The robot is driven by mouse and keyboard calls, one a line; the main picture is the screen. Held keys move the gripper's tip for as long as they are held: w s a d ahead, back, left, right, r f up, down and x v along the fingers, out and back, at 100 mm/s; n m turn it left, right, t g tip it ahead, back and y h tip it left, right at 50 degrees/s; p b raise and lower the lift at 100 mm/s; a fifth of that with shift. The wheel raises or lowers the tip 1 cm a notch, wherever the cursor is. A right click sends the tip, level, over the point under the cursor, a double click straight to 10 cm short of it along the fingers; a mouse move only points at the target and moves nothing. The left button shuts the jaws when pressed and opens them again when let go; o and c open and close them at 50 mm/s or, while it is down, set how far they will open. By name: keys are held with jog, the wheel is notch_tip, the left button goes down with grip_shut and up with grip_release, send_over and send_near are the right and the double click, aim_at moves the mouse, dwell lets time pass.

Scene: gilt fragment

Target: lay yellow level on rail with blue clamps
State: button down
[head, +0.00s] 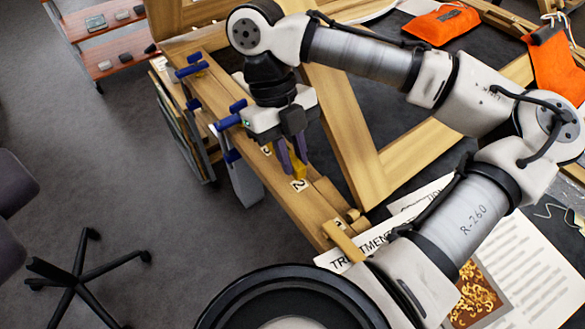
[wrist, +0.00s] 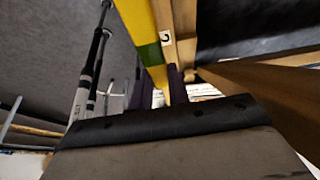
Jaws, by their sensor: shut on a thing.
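My gripper (head: 294,164) is over the near part of the wooden rail (head: 222,103), its purple fingers pointing down. It is shut on the yellow level (head: 299,170), mostly hidden by the gripper in the head view. In the wrist view the level (wrist: 138,22) is a long yellow bar with a green band, running from between the fingers (wrist: 156,92) towards the top. The rail shows beside it there, with a "2" label (wrist: 165,40). I cannot tell whether the level touches the rail. Blue clamps (head: 191,70) (head: 229,121) grip the rail's left side, farther along it.
The rail is one side of a wooden frame with a diagonal brace (head: 345,135). A short wooden piece (head: 343,241) lies across its near end. Printed sheets (head: 525,265) and orange cloth (head: 441,24) lie on the dark table. A wheeled chair (head: 75,265) stands on the floor left.

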jog(key=shift+f, duration=2.15)
jog(key=c, duration=1.3)
grip_release()
jog(key=shift+f, duration=0.15)
jog(key=shift+c, duration=0.2)
jog(key=v, duration=1.2)
